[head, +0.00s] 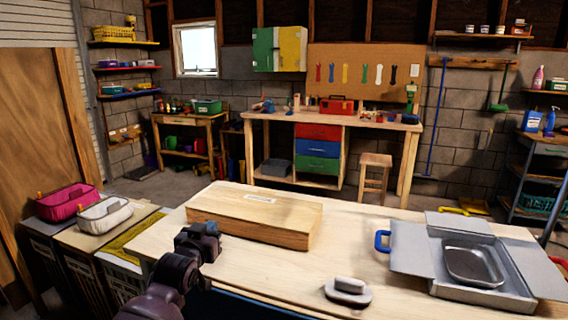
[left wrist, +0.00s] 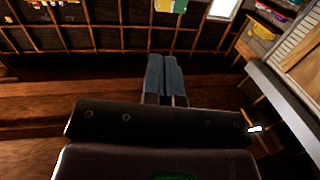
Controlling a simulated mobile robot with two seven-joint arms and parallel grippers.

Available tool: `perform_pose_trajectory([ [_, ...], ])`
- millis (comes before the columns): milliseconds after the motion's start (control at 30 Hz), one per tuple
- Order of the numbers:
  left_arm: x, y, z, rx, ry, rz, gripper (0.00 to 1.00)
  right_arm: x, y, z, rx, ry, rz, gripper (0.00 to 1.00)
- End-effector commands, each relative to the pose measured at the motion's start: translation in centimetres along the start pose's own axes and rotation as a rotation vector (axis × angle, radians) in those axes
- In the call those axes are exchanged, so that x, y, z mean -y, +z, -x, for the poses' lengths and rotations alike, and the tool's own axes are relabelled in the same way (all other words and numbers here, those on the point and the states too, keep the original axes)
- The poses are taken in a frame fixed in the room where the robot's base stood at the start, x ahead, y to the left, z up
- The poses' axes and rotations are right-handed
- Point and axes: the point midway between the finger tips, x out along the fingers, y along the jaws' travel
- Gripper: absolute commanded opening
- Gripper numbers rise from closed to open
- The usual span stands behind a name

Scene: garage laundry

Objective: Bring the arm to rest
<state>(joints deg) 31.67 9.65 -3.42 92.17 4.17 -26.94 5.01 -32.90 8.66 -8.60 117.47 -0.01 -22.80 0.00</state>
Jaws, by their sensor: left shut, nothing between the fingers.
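My left arm comes in from the bottom left of the head view, dark and jointed. Its end (head: 200,241) is in front of the left end of the wooden box, at the near-left part of the table. In the left wrist view, the two blue-grey fingers of my left gripper (left wrist: 163,62) lie side by side, shut with nothing between them. They point towards the wooden wall framing, clear of any object. My right arm and gripper do not show.
The wooden table (head: 300,272) holds a closed wooden box (head: 255,217), a grey object (head: 348,291) and an open grey carton (head: 480,292) with a metal tray (head: 473,266). Pink (head: 68,203) and white (head: 104,214) baskets stand at left. The table's middle is clear.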

Motion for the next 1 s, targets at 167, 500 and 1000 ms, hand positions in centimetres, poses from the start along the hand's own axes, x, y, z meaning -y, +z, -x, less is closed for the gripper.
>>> perform_pose_trajectory([
  [167, 0.2, 5.1, 6.0, 0.021, -0.013, -0.057, 0.00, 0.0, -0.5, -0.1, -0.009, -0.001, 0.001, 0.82],
  [500, 0.2, 13.3, 17.9, 0.118, -0.042, -0.083, 0.00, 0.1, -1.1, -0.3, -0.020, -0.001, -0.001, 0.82],
  [1000, -0.1, 26.1, 37.1, 0.455, -0.104, -0.015, 0.00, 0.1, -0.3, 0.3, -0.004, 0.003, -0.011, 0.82],
])
